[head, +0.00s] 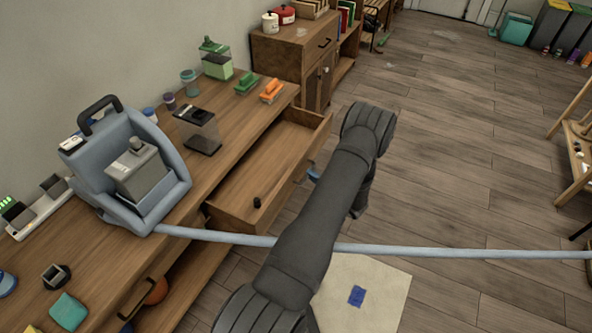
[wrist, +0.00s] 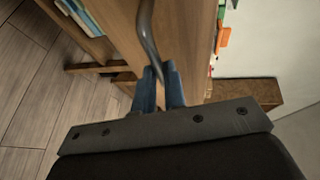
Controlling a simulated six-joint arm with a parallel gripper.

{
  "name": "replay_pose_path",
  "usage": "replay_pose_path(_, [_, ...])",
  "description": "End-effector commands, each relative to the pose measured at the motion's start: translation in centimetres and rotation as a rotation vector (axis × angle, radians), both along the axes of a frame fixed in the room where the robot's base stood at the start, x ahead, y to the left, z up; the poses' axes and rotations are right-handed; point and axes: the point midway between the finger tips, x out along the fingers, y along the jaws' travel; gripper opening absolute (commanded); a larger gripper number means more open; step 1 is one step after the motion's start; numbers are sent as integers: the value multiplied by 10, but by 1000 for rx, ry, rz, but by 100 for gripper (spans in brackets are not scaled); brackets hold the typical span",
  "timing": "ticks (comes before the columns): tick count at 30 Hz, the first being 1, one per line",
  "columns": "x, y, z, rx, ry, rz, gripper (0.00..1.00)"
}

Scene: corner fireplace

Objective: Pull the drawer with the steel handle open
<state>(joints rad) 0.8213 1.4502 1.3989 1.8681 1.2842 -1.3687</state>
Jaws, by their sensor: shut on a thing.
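The wooden drawer (head: 262,172) stands pulled out from under the wooden counter in the head view, its inside showing. A small black object (head: 257,202) lies in it. In the wrist view the curved steel handle (wrist: 148,38) runs along the wooden drawer front (wrist: 185,40). My gripper (wrist: 160,86) has its blue fingers closed on the handle's near end. In the head view only a bit of blue at my gripper (head: 314,174) shows beside the drawer front; my arm covers much of that area, and the handle is hidden there.
A long pale blue bar (head: 450,252) crosses the view behind my arm. A pale mat (head: 385,290) lies on the floor; the floor at right is largely clear.

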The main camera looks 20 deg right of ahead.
Motion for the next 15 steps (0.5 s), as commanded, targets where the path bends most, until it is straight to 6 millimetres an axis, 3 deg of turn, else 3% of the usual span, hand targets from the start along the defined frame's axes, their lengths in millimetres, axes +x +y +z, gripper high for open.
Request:
replay_pose_path(6, [-25, -26, 0, 0, -1, -2, 0])
replay_pose_path(15, [-38, -38, 0, 0, 0, 1, 0])
